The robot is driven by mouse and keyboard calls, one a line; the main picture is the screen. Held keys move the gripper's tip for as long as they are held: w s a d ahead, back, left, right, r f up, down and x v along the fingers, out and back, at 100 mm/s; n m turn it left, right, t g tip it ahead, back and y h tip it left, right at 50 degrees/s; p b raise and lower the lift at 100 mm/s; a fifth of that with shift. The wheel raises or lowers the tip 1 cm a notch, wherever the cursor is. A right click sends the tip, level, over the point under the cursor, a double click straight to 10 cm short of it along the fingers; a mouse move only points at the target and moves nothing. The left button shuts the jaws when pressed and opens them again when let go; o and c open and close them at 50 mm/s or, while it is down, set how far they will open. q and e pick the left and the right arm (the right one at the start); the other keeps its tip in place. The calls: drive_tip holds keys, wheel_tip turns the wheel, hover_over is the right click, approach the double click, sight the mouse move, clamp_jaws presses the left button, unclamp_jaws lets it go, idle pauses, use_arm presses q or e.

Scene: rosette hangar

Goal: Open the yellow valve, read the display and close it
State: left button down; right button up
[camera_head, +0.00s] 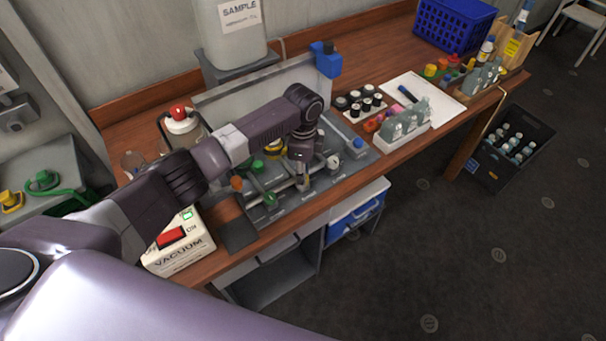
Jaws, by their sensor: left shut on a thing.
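A grey valve manifold (335,179) with metal pipes lies on the wooden bench. My left gripper (303,184) points down over its middle, with its jaws shut on a small part there. That part is mostly hidden by the fingers, and I cannot make out its colour, so I cannot tell if it is the yellow valve. A green handle (270,199) and an orange knob (237,183) sit left of the gripper. The white vacuum box (184,253) at the left has a small green-lit display (187,215), too small to read, and a red switch (171,237). My right gripper is out of view.
A flask with a red cap (181,126) stands behind my left arm. Right of the manifold are black-capped vials (359,104), a white bottle rack (403,135) and a blue crate (453,24). A sample container (233,35) stands behind.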

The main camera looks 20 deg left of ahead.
use_arm(q)
drive_tip(key=shift+w, duration=0.1)
drive_tip(key=c, duration=1.6)
unclamp_jaws()
wheel_tip(320, 180, up, 12)
